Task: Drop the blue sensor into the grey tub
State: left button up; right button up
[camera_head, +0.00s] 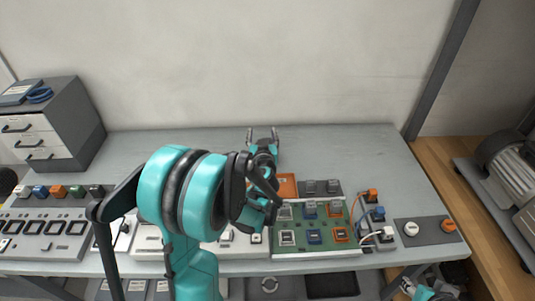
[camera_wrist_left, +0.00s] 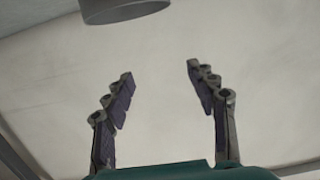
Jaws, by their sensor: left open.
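My left gripper (camera_head: 262,134) is open over the back of the grey table, its fingers pointing toward the wall. In the left wrist view its two fingers (camera_wrist_left: 160,95) stand wide apart with nothing between them. I cannot tell which is the blue sensor. I cannot make out the grey tub for certain. A teal part of mine (camera_head: 425,293) shows at the lower right; its fingers are unclear.
The green board (camera_head: 350,247) carries grey, blue and orange blocks. An orange plate (camera_head: 288,185) lies behind it. A grey panel with knobs (camera_head: 428,229) is at right, a drawer cabinet (camera_head: 45,130) at far left. The table's back right (camera_head: 350,155) is clear. My left arm hides the middle.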

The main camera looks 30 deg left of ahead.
pick_arm(q)
jog(key=v, duration=1.2)
jog(key=s+d+f+g+h, duration=0.1)
jog(key=s, duration=0.1)
jog(key=s+d+f+m+g+h, duration=0.1)
jog(key=s+d+g, duration=0.1)
jog(key=s, duration=0.1)
jog(key=s+d+f+m+g+h, duration=0.1)
jog(key=s, duration=0.2)
jog(key=shift+s+d+f+h, duration=0.2)
jog(key=shift+s+d+h, duration=0.1)
jog(key=shift+h, duration=0.1)
jog(key=s+d+m+g+h, duration=0.1)
jog(key=s+d, duration=0.1)
jog(key=d, duration=0.1)
jog(key=s+d+f+m+g+h, duration=0.1)
jog(key=s+d+h, duration=0.1)
jog(key=s+d, duration=0.1)
jog(key=s+d+m+h, duration=0.1)
jog(key=s+d+m, duration=0.1)
jog(key=s+d, duration=0.1)
jog(key=shift+s+d+f+g+h, duration=0.1)
jog(key=shift+d+f+g+h, duration=0.15)
jog(key=shift+g+h, duration=0.15)
jog(key=shift+a, duration=0.1)
